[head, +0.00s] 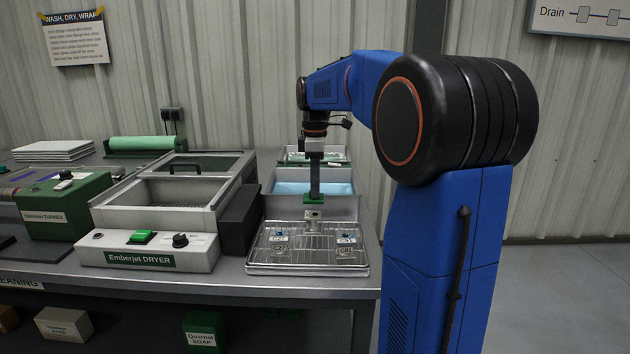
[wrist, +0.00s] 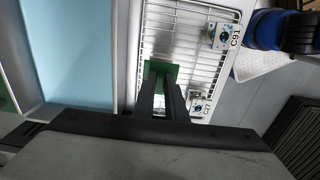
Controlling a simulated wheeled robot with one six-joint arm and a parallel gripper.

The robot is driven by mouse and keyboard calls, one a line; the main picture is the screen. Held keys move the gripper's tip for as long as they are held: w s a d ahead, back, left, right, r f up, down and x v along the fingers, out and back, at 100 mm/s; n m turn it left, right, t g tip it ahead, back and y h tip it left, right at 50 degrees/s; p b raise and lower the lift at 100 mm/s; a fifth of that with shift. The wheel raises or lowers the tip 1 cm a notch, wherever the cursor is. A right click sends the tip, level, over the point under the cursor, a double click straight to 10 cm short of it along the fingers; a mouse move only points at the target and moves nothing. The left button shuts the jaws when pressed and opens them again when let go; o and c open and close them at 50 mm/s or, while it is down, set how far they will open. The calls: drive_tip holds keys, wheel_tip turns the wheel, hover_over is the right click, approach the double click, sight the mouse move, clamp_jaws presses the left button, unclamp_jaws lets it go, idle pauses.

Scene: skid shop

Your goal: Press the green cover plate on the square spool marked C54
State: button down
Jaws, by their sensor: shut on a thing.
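My gripper (head: 314,188) points straight down over the back of the wire rack and is shut on the green cover plate (head: 314,198). In the wrist view the plate (wrist: 154,67) shows around my fingertips (wrist: 163,76). A bare metal spool (head: 313,215) stands directly beneath the plate in the head view. I cannot tell whether plate and spool touch, and no C54 mark is readable. Two other spools stand on the rack, one marked C27 (head: 279,239) and one marked C91 (head: 347,238). C91 also shows in the wrist view (wrist: 221,36).
The wire rack (head: 306,268) lies at the bench's front right. A tray with blue liquid (head: 290,188) stands behind it.

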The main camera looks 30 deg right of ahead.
drive_tip(key=shift+f, duration=1.85)
drive_tip(key=shift+f, duration=0.7)
idle(0.7)
drive_tip(key=c, duration=1.3)
unclamp_jaws()
drive_tip(key=shift+r, duration=4.05)
